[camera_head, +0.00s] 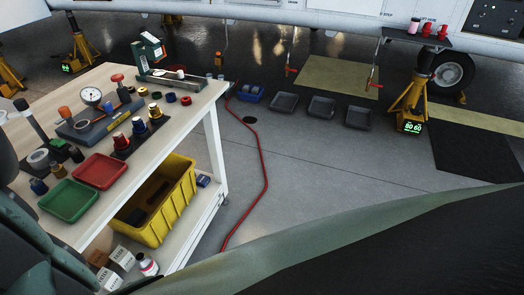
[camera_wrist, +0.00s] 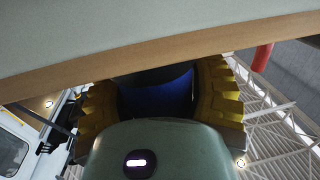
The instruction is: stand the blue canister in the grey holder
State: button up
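In the wrist view my gripper (camera_wrist: 158,100) has its two yellow ribbed fingers on either side of a blue rounded body (camera_wrist: 160,98), which looks like the blue canister. The fingers appear closed on its sides. A pale surface with a brown edge (camera_wrist: 150,62) crosses the top of the wrist view and hides the far end of the fingers and canister. My gripper is not visible in the head view. I cannot pick out the grey holder with certainty in either view.
In the head view, the workbench (camera_head: 205,103) carries a gauge (camera_head: 91,96), a red tray (camera_head: 99,171), a green tray (camera_head: 68,201) and several small jars. A yellow crate (camera_head: 172,207) sits below. Grey trays (camera_head: 321,106) and a red hose (camera_head: 265,165) lie on the floor.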

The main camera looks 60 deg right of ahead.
jog(key=o, duration=0.3)
jog(key=shift+r, duration=0.2)
jog(key=p+v, duration=0.1)
jog(key=v, duration=1.1)
jog(key=shift+p, duration=0.3)
